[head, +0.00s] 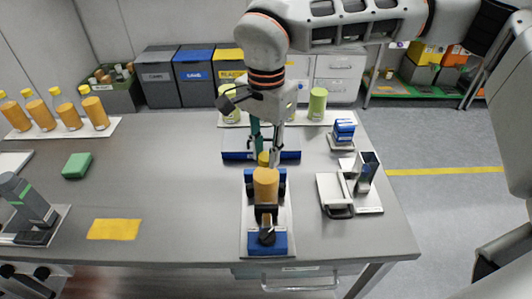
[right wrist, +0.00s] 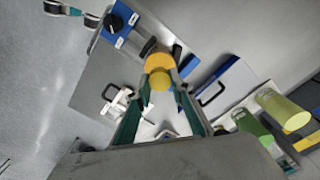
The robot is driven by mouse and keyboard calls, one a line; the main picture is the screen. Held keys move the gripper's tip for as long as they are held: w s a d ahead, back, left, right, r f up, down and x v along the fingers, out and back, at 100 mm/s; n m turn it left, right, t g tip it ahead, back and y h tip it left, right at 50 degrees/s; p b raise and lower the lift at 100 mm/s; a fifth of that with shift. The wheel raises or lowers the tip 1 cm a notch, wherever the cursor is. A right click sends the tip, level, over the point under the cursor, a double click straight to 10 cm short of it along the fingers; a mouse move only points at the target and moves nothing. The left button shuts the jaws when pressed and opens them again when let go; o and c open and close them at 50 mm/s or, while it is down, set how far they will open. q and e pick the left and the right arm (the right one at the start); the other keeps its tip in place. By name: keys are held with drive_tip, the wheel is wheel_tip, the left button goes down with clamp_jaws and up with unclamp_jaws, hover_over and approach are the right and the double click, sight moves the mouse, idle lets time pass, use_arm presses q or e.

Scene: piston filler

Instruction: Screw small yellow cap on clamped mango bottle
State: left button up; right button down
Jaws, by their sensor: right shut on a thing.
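The mango bottle (head: 265,187) is orange and stands upright in the blue-jawed clamp (head: 249,178) near the front of the table. Its orange body also shows in the right wrist view (right wrist: 158,58). The small yellow cap (head: 263,159) is at the bottle's top, between the fingertips of my right gripper (head: 266,155). In the right wrist view the cap (right wrist: 160,78) lies between both green-grey fingers, in line with the bottle. My right gripper points down and is shut on the cap. Whether the cap's thread is engaged cannot be told. My left gripper is out of view.
A blue tray (head: 232,147) lies behind the clamp. A white-and-grey fixture (head: 335,192) stands close on the right. A green block (head: 77,166) and yellow mat (head: 114,229) lie left, with free table between.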

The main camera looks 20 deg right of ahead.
drive_tip(key=m+b, duration=0.1)
drive_tip(key=m, duration=0.2)
drive_tip(key=shift+f+m, duration=0.15)
drive_tip(key=shift+m, duration=0.15)
drive_tip(key=shift+m+b, duration=0.4)
drive_tip(key=shift+m, duration=0.8)
drive_tip(key=c, duration=1.7)
unclamp_jaws()
